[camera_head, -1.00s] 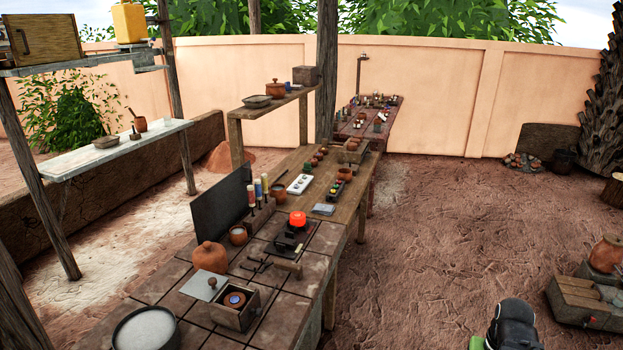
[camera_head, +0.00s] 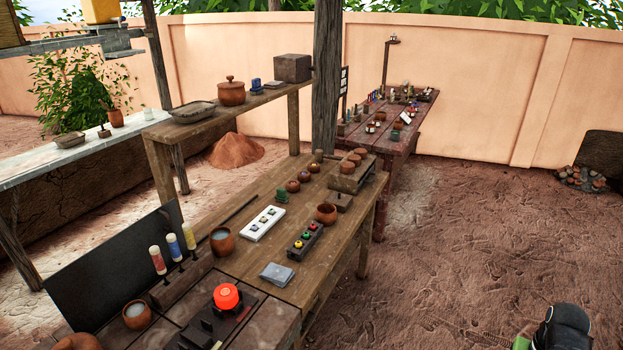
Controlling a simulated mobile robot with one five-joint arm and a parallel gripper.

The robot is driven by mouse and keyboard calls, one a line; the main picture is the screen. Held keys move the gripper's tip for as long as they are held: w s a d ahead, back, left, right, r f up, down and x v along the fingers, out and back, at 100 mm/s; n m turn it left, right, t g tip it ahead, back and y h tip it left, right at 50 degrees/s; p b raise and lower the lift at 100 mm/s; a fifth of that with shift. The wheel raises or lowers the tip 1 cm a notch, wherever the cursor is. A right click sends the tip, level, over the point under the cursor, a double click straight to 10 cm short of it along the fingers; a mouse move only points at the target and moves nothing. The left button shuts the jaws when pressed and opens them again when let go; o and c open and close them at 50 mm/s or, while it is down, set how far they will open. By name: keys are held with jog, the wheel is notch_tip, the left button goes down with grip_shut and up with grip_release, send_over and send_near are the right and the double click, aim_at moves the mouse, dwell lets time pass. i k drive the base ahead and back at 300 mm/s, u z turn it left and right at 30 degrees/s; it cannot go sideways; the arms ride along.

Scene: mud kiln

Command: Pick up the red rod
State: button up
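I cannot single out the red rod with certainty. A thin red strip (camera_head: 244,313) shows at the dark block by the glowing orange-red piece (camera_head: 227,297) on the near bench; it is too small to tell its shape. Three upright tubes with pale tops stand left of it: one with a red label (camera_head: 157,260), one blue (camera_head: 174,247), one yellow or red (camera_head: 189,236). Small coloured upright items stand on the far table (camera_head: 425,109), too small to tell apart. My gripper's fingers are not in view; a dark part of my arm shows at the bottom right.
The long wooden bench (camera_head: 300,283) carries bowls, a white strip (camera_head: 262,224) and a black button box (camera_head: 305,241). A raised shelf (camera_head: 205,118) and a thick post (camera_head: 327,90) stand behind. The dirt floor (camera_head: 470,225) at the right is open.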

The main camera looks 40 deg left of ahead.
aim_at(161, 269)
jog(key=i, duration=1.75)
jog(key=u, duration=2)
jog(key=k, duration=0.15)
jog(key=u, duration=2.55)
jog(key=i, duration=0.8)
jog(key=u, duration=0.1)
